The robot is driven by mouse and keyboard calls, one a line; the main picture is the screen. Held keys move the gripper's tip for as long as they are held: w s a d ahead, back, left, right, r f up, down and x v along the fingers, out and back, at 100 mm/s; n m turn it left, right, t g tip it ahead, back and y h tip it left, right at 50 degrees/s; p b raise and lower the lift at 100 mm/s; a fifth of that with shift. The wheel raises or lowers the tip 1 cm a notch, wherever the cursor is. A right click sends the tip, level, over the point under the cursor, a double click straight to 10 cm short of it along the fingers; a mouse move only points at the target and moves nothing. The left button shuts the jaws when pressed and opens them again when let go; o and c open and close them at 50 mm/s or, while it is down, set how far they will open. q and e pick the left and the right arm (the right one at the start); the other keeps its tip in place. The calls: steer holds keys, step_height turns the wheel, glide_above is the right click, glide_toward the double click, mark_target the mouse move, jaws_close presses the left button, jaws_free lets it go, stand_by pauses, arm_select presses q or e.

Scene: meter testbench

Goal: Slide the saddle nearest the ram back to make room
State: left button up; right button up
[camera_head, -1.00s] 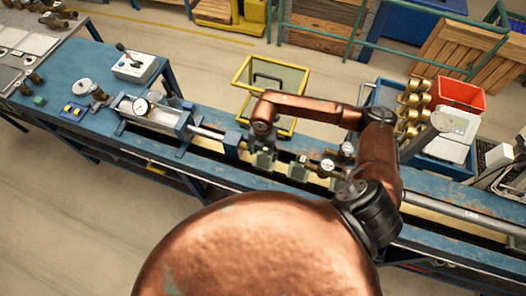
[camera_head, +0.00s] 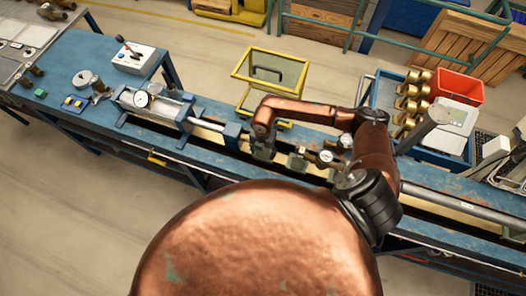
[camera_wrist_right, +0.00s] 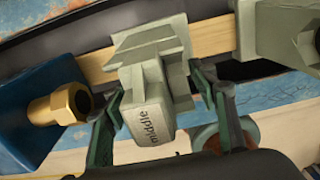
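The saddle labelled "middle" (camera_wrist_right: 150,100) is a grey-green block on a tan rail in the right wrist view. My right gripper (camera_wrist_right: 160,88) has one green-padded finger on each side of it, and both pads appear to press its flanks. In the head view my right gripper (camera_head: 262,146) reaches down over this saddle (camera_head: 263,155), just right of the blue ram head (camera_head: 232,133). The ram head also shows in the right wrist view (camera_wrist_right: 35,110), with a brass fitting facing the saddle. A gap separates them. My left gripper is out of view.
Another saddle (camera_wrist_right: 275,30) stands to the right on the rail (camera_wrist_right: 95,65), and it also shows in the head view (camera_head: 297,160). Fittings with dial gauges (camera_head: 325,156) stand further right. Brass parts (camera_head: 410,100) and a red bin (camera_head: 458,88) sit behind the bench.

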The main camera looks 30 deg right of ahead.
jaws_close()
stand_by(0.5)
